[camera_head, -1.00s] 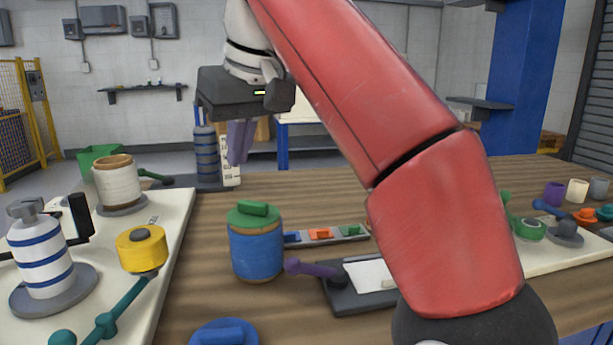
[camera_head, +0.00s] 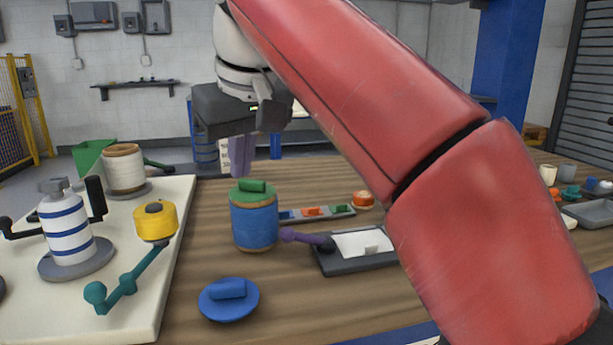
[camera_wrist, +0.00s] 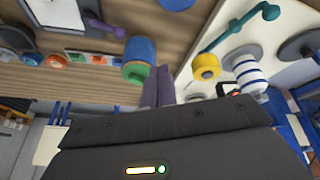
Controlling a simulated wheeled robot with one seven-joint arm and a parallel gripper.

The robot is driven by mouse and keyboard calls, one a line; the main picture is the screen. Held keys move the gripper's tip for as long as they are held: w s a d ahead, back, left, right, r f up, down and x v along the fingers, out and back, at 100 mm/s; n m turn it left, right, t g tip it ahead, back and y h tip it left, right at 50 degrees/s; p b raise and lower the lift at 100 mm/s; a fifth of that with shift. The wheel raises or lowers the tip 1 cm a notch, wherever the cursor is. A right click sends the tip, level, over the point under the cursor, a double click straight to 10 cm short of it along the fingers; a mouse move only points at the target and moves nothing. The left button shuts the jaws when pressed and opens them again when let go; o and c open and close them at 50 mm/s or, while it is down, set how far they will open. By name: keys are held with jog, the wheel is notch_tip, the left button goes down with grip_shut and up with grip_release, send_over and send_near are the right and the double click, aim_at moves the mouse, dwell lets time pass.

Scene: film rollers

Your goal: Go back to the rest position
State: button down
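My gripper (camera_head: 240,155) hangs above the far side of the wooden table, below my grey wrist housing. Its two purple fingers point down. In the wrist view the fingers (camera_wrist: 158,88) lie side by side with no clear gap, and nothing shows between them. A blue jar with a green lid (camera_head: 254,218) stands upright on the table, nearer than the gripper and apart from it. My red arm covers the middle right of the head view and hides part of the table.
A white board (camera_head: 125,305) at left carries a blue-striped canister (camera_head: 68,232), a yellow roller (camera_head: 155,221) and a white spool (camera_head: 124,170). A blue lid (camera_head: 229,300) lies in front. A dark tray (camera_head: 350,264) and a strip of small coloured parts (camera_head: 318,212) lie mid-table.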

jog(key=s+d+f+m, duration=0.1)
jog(key=d+f, duration=0.4)
jog(key=s+d+f+m+t+h, duration=0.1)
jog(key=s+d+f+m, duration=0.1)
jog(key=d+f, duration=0.2)
jog(key=s+d+f+m+h, duration=0.1)
jog(key=s+d+f, duration=0.1)
jog(key=d+f, duration=0.3)
jog(key=shift+s+d+f+m, duration=0.15)
jog(key=shift+d+f+m, duration=0.15)
jog(key=shift+d, duration=0.25)
jog(key=s+d+f+m, duration=0.1)
jog(key=s+d+f, duration=0.3)
jog(key=f, duration=0.4)
jog(key=s+d+f+m, duration=0.2)
jog(key=s+d+f, duration=0.2)
jog(key=f, duration=0.3)
jog(key=shift+s+d+f+t, duration=0.25)
jog(key=shift+d+f+t, duration=0.1)
jog(key=shift+d, duration=0.15)
